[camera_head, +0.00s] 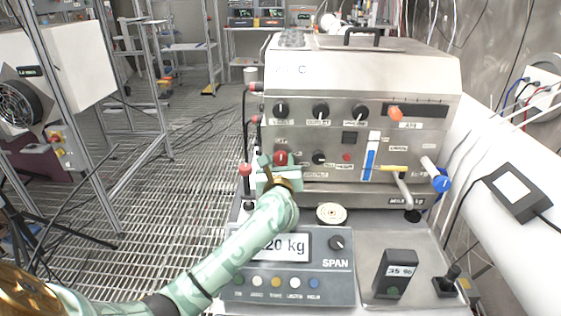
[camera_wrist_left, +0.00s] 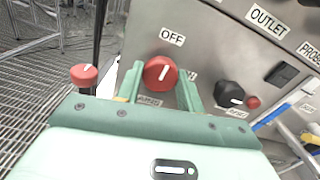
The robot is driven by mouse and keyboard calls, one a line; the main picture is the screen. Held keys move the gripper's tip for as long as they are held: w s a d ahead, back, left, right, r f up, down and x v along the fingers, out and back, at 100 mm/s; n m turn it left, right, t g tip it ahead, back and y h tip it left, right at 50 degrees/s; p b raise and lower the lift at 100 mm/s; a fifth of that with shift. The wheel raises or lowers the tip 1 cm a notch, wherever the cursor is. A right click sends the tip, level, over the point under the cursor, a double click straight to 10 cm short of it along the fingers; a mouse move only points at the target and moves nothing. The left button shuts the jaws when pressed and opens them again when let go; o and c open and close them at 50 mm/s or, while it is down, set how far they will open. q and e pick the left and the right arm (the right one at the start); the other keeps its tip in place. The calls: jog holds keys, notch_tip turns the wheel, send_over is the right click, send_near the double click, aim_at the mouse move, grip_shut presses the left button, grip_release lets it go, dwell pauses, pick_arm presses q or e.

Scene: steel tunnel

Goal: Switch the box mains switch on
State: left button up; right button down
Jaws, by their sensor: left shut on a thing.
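The steel box (camera_head: 350,60) stands on a bench in the head view. Its red mains knob (camera_head: 281,158) is low on the left of the front panel. In the left wrist view the knob (camera_wrist_left: 158,73) has a white pointer line aimed up, slightly right, toward the OFF label (camera_wrist_left: 172,37). A label below the knob is partly covered and unreadable. My left gripper (camera_head: 268,167) is at the panel, its green fingers either side of the knob and shut on it. My right gripper is not in view.
A black knob (camera_wrist_left: 230,95) and a small red button (camera_wrist_left: 253,102) are right of the mains knob. A red-topped post (camera_head: 245,169) stands close to the left. The scale (camera_head: 290,290) reading kg sits below my arm, with a round pale disc (camera_head: 331,213) behind it.

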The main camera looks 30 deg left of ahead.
pick_arm(q)
jog(key=shift+r+m+p, duration=0.2)
jog(key=shift+m+p, duration=0.4)
jog(key=m+p, duration=0.7)
jog(key=m, duration=0.1)
jog(key=m+p, duration=0.3)
jog(key=m, duration=0.1)
jog(key=shift+p, duration=0.35)
jog(key=shift+f+m+p, duration=0.15)
jog(key=shift+m+p, duration=0.35)
jog(key=shift+m, duration=0.55)
jog(key=shift+f+m+p, duration=0.1)
jog(key=shift+m+p, duration=0.4)
jog(key=shift+m, duration=0.55)
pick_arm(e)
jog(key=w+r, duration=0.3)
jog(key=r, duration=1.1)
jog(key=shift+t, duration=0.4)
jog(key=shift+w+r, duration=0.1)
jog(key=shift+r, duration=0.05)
pick_arm(q)
jog(key=o, duration=1)
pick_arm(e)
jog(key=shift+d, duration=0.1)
